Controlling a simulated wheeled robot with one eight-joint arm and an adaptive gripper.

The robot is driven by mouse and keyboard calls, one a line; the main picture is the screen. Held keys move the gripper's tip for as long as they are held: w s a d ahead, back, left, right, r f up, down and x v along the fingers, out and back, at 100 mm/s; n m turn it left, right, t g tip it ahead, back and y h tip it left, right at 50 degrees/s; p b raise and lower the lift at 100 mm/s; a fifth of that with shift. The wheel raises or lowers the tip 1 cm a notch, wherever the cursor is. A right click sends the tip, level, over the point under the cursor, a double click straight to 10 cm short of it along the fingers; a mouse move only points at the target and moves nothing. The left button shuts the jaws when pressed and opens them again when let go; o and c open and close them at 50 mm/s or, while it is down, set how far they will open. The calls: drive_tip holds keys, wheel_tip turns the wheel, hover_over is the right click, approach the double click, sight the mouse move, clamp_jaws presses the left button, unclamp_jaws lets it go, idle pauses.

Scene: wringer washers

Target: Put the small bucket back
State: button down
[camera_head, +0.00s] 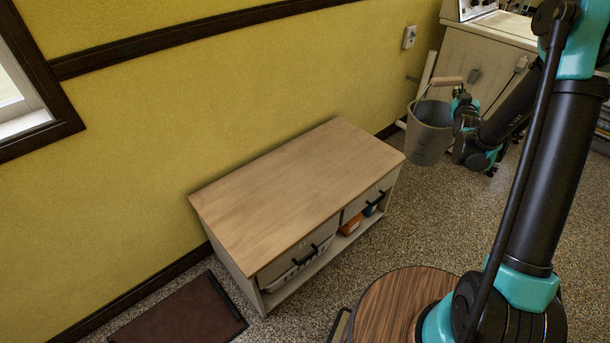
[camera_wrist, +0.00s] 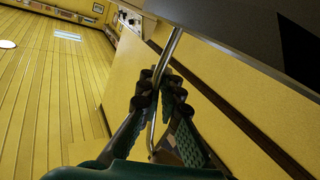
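The small bucket (camera_head: 428,140) is grey, with a wire handle and a wooden grip (camera_head: 448,81). It is near the yellow wall, right of the low cabinet, and looks held above the floor. My gripper (camera_head: 459,108) is at its right side. In the wrist view, the fingers of my gripper (camera_wrist: 161,91) are closed around the bucket's metal wire handle (camera_wrist: 172,48). A brown piece, apparently the wooden grip, shows below between the fingers. The grey surface at the upper right looks like the bucket's wall. The bucket's inside is mostly hidden.
A low cabinet (camera_head: 300,188) with a bare wooden top stands against the wall; small boxes sit on its lower shelf. A white cabinet (camera_head: 480,60) stands behind my gripper. A dark mat (camera_head: 185,315) and a round wooden top (camera_head: 392,300) are in front. Speckled floor lies between.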

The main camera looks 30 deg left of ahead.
drive_tip(key=s+a+r+n+g+y, duration=0.1)
drive_tip(key=s+a+n+g+y, duration=0.15)
drive_tip(key=a, duration=1.25)
drive_tip(key=s+a+n+g+y, duration=0.1)
drive_tip(key=s+a+n+y, duration=0.2)
drive_tip(key=a, duration=1.3)
drive_tip(key=s+a+r+n+g+y, duration=0.1)
drive_tip(key=s+a+y, duration=0.25)
drive_tip(key=a, duration=1.15)
wheel_tip(320, 180, down, 20)
drive_tip(key=shift+s+r, duration=0.15)
drive_tip(key=shift+s, duration=0.2)
drive_tip(key=c, duration=2.1)
unclamp_jaws()
drive_tip(key=o, duration=0.4)
drive_tip(key=shift+s+d, duration=0.1)
